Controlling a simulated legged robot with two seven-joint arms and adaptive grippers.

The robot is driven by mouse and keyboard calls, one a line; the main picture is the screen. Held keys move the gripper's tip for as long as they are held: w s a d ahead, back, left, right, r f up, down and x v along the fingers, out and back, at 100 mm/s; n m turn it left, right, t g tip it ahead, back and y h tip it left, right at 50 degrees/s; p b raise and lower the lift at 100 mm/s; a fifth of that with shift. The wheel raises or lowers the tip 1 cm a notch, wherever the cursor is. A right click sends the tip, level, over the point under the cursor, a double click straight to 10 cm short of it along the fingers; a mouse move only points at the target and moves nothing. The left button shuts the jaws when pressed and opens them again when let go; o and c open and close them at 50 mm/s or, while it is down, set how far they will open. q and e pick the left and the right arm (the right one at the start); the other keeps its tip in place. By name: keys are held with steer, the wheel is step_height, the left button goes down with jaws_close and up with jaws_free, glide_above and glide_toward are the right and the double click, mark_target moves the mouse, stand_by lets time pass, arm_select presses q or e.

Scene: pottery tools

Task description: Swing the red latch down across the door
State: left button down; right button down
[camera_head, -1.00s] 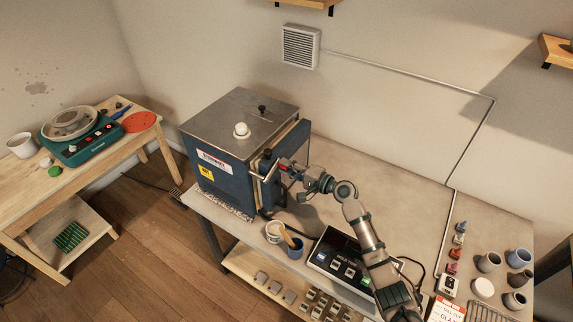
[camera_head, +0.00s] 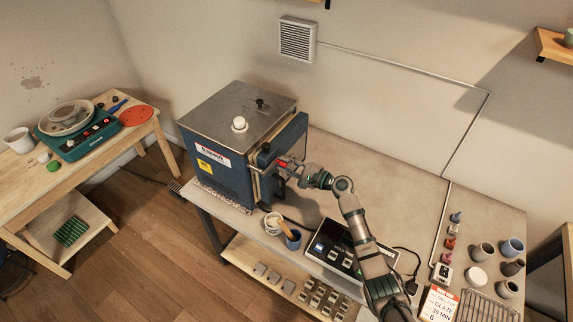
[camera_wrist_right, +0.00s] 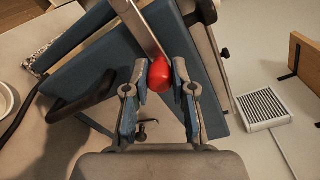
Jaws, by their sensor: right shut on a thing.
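The red latch (camera_head: 283,162) is on the blue door (camera_head: 292,138) at the right side of the kiln (camera_head: 221,177). In the right wrist view its red grip (camera_wrist_right: 160,75) lies between the fingertips, with a flat metal bar running up and left from it. The blue door panel (camera_wrist_right: 95,70) lies behind. My right gripper (camera_head: 288,165) is shut on the red grip; it also shows in the wrist view (camera_wrist_right: 165,80). The head view does not clearly show the bar's angle or whether the door is fully closed. My left gripper is not in view.
A control box (camera_head: 340,245) lies under my right arm. Two small cups (camera_head: 273,222) stand at the bench's front edge. Several pots (camera_head: 482,252) and a wire rack (camera_head: 485,308) are at the right. Bare bench (camera_head: 385,190) lies behind my arm.

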steer(key=c, duration=1)
jaws_free()
steer(key=shift+w+f, duration=0.1)
steer(key=shift+w, duration=0.05)
steer(key=shift+o, duration=0.2)
steer(key=shift+w+a+f, duration=0.1)
steer(key=shift+w, duration=0.05)
steer(key=v, duration=1.2)
steer(key=shift+f, duration=0.15)
